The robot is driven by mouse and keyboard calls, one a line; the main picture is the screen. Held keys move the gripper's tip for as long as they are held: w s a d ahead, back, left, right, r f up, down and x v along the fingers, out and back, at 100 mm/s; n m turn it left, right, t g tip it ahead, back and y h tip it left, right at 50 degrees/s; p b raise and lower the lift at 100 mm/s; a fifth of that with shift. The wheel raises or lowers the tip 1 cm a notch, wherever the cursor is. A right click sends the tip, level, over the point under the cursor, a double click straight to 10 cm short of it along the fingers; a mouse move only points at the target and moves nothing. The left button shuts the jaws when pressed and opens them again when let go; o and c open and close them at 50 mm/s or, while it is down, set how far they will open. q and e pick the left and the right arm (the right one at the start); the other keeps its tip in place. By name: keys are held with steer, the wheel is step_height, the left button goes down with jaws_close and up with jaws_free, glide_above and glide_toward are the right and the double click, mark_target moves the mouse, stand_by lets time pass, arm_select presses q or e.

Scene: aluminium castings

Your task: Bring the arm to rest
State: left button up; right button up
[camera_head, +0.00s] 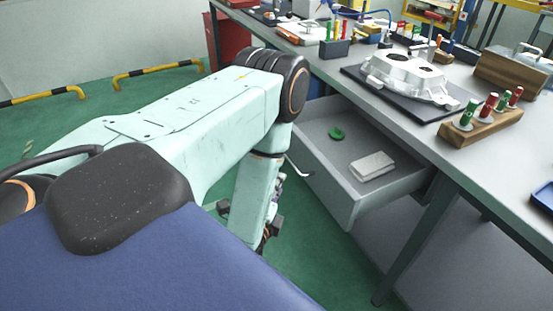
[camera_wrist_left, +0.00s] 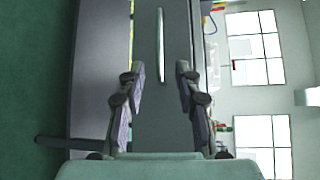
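My left arm (camera_head: 200,110) reaches in from the left in the head view, bends at a dark elbow and hangs down beside the open drawer (camera_head: 345,205). My left gripper (camera_head: 273,222) shows only in part there, low and left of the drawer front, largely hidden behind the forearm. In the left wrist view my left gripper (camera_wrist_left: 160,75) has its two fingers spread apart with nothing held between them. The pale drawer handle (camera_wrist_left: 160,45) appears between the fingers, against the grey drawer front; I cannot tell how far ahead it is. My right gripper is in neither view.
The workbench (camera_head: 400,125) above carries an aluminium casting (camera_head: 410,75) on a dark mat and a wooden rack (camera_head: 480,130). Yellow-black floor rails (camera_head: 158,73) stand at the left on green floor.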

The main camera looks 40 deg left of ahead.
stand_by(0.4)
arm_select(q)
steer(key=s+d+f+n+g+h, duration=0.2)
steer(key=s+d+f+n+g, duration=0.15)
steer(key=s+f+n, duration=0.2)
steer(key=s+d+f+n+g+h, duration=0.2)
steer(key=s+f+n+g, duration=0.3)
steer(key=f+n, duration=0.15)
steer(key=s+d+n+g+h, duration=0.1)
steer(key=s+d+g, duration=0.2)
steer(key=s, duration=0.4)
steer(key=s+d+n+g+h, duration=0.1)
steer(key=s+d+n+g, duration=0.1)
steer(key=s, duration=0.4)
steer(key=shift+s+d+r+g, duration=0.35)
steer(key=shift+d+g, duration=0.4)
steer(key=shift+d, duration=0.25)
steer(key=shift+f+n+h, duration=0.1)
steer(key=shift+n+h, duration=0.2)
